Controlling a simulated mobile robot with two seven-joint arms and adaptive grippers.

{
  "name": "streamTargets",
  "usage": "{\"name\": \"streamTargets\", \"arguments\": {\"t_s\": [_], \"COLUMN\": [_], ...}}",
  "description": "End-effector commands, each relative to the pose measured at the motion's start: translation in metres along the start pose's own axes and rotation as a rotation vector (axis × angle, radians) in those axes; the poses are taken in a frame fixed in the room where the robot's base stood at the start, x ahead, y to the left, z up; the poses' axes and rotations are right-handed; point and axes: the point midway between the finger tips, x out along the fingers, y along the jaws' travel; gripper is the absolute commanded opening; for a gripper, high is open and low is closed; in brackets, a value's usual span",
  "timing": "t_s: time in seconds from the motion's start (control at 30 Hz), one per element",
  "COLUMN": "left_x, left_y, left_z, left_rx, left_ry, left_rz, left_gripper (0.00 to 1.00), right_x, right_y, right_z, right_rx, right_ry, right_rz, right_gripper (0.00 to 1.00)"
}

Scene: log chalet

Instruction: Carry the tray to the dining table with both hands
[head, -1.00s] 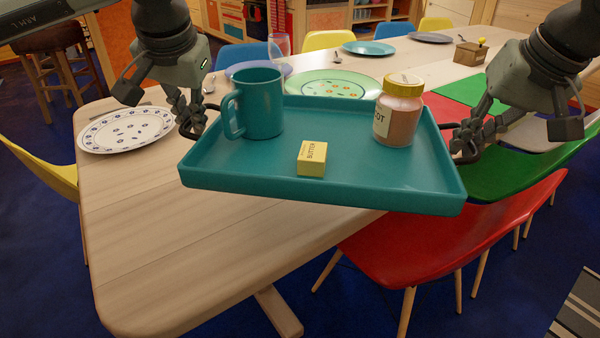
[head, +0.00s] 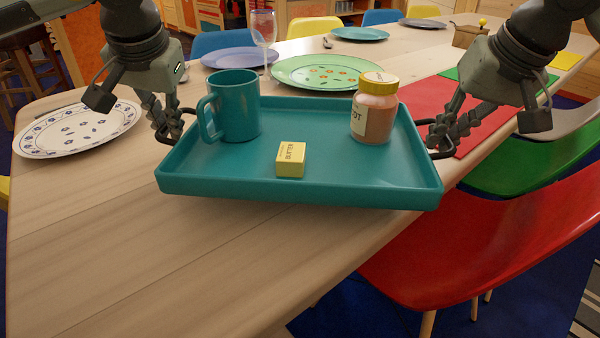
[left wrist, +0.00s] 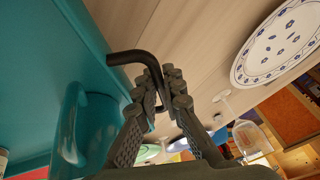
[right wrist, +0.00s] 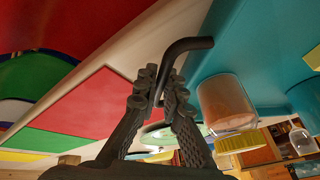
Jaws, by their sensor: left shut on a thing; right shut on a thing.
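The teal tray (head: 340,187) is level in the head view, over the near part of the wooden dining table (head: 90,235); I cannot tell whether it touches the top. On it stand a teal mug (head: 236,108) at left, a yellow butter box (head: 290,160) near the front and a yellow-lidded jar (head: 374,108) at right. My left gripper (head: 170,128) is shut on the tray's left handle, a black bar clear in the left wrist view (left wrist: 135,58). My right gripper (head: 440,138) is shut on the right handle, also seen in the right wrist view (right wrist: 185,45).
A blue-patterned plate (head: 65,128) lies left of the tray. A green plate (head: 330,72), a purple plate (head: 240,57) and a wine glass (head: 264,35) are behind it. A red mat (head: 425,105) is to the right. A red chair (head: 480,250) stands at the table's right edge. The front-left tabletop is bare.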

Motion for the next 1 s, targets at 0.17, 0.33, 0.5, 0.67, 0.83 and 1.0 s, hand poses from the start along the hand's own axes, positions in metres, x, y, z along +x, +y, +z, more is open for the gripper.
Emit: {"name": "streamTargets", "arguments": {"t_s": [0.17,0.33,0.5,0.67,0.83,1.0], "left_x": [-0.002,0.000,0.006,0.014,0.023,0.033], "left_y": [-0.002,-0.002,0.000,0.001,0.004,0.006], "left_z": [-0.002,-0.001,0.002,0.005,0.009,0.013], "left_rx": [-0.004,-0.004,-0.004,-0.004,-0.004,-0.004], "left_ry": [0.004,0.004,0.004,0.004,0.004,0.004], "left_rz": [-0.003,-0.003,-0.003,-0.003,-0.003,-0.003], "left_gripper": [0.00,0.00,0.00,0.00,0.00,0.00], "right_x": [-0.002,0.000,0.005,0.013,0.023,0.033], "right_y": [0.001,0.001,0.003,0.004,0.006,0.008], "right_z": [-0.002,-0.001,0.001,0.004,0.009,0.012], "right_rx": [0.003,0.003,0.003,0.003,0.003,0.003], "right_ry": [0.006,0.006,0.006,0.006,0.006,0.006], "right_rz": [0.001,0.001,0.002,0.001,0.001,0.001], "right_gripper": [0.00,0.00,0.00,0.00,0.00,0.00]}}
